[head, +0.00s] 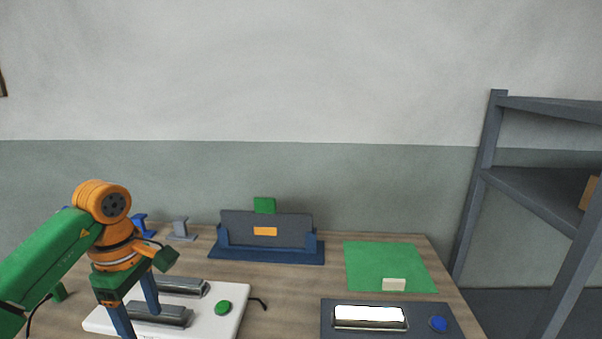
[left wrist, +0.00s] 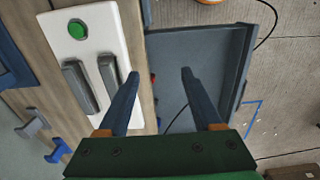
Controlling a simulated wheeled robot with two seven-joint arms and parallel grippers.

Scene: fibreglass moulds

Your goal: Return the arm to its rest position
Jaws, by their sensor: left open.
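My left arm comes in from the left in the head view, green and orange. Its left gripper (head: 136,305) hangs over the left part of the table, with blue fingers pointing down in front of the white board (head: 232,322). In the left wrist view the left gripper (left wrist: 160,74) has its two blue fingers wide apart with nothing between them. The white board (left wrist: 68,28) with a green button and two grey bars lies to the left of the fingers there. The fingertips are partly cut off in the head view. My right gripper is not in view.
A blue stand (head: 267,255) holds a dark plate at the back. A green mat (head: 385,263) with a cream block (head: 394,285) lies right. A dark panel (head: 380,334) with a blue button is in front. A grey shelf rack (head: 487,180) stands at the right.

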